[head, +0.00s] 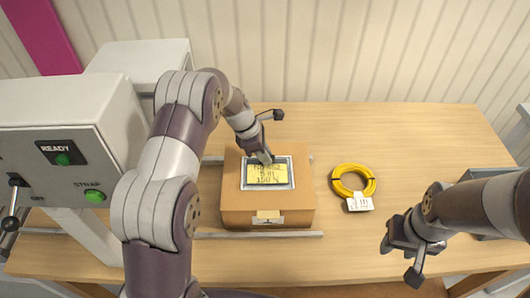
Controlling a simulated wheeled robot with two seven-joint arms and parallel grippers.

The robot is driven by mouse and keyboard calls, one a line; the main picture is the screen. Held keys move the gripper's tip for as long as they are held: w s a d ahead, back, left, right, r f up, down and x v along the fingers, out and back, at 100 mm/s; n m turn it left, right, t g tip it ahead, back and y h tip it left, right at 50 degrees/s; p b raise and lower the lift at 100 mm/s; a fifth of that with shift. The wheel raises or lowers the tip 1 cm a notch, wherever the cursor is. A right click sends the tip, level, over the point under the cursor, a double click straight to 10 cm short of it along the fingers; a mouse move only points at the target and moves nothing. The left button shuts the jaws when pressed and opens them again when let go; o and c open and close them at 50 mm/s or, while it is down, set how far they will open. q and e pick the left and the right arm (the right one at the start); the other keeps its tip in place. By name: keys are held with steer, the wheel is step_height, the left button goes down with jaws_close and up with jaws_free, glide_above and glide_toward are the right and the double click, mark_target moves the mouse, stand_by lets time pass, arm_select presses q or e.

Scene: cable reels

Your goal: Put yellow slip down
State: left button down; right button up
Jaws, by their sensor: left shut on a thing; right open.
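The yellow slip (266,175) with dark printed lettering lies face up within a grey-edged frame (243,181) on top of a brown box (235,208). My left gripper (264,157) is at the slip's far edge and is shut on it, with its fingers pointing down; they hide a little of that edge. I cannot tell whether the slip rests fully on the surface. My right gripper (399,262) is open and empty near the table's front right.
A yellow cable coil (341,187) with a white tag (360,202) lies right of the box. A grey machine (60,110) with READY and STRAP labels stands at left. Rails (300,235) run by the box. A grey container (487,182) is at far right. The back right tabletop is clear.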

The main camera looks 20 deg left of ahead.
arm_select(q)
steer(key=shift+f, duration=0.3)
steer(key=shift+w+f, duration=0.1)
steer(key=shift+f, duration=0.15)
steer(key=c, duration=1.1)
jaws_free()
steer(key=shift+o, duration=0.2)
steer(key=shift+r, duration=0.1)
